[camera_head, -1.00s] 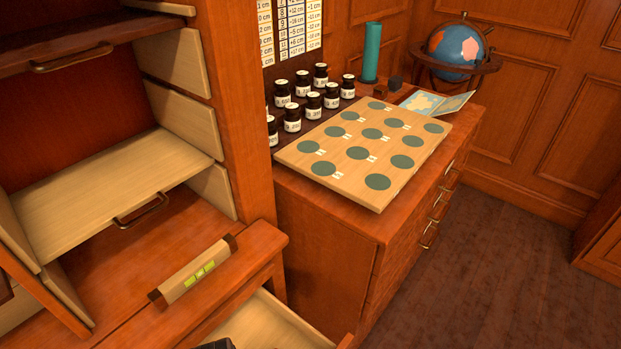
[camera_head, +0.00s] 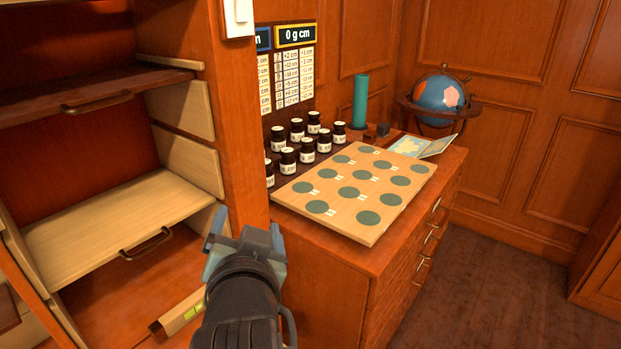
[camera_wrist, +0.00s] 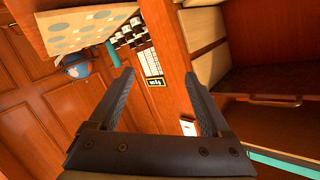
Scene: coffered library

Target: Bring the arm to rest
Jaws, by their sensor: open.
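My gripper (camera_head: 243,240) is in the lower middle of the head view, raised in front of the shelf cabinet's right side and left of the board cabinet. In the wrist view my gripper (camera_wrist: 165,95) shows two dark fingers spread wide apart. Nothing is between the fingertips, and the cabinet side and the posted charts lie beyond them.
A wooden board with green discs (camera_head: 375,228) lies on the cabinet to the right, with several dark jars (camera_head: 288,161) behind it. A globe (camera_head: 440,97) and a teal cylinder (camera_head: 360,101) stand farther back. A pull-out shelf (camera_head: 100,225) juts out at left. Floor (camera_head: 490,290) at right is clear.

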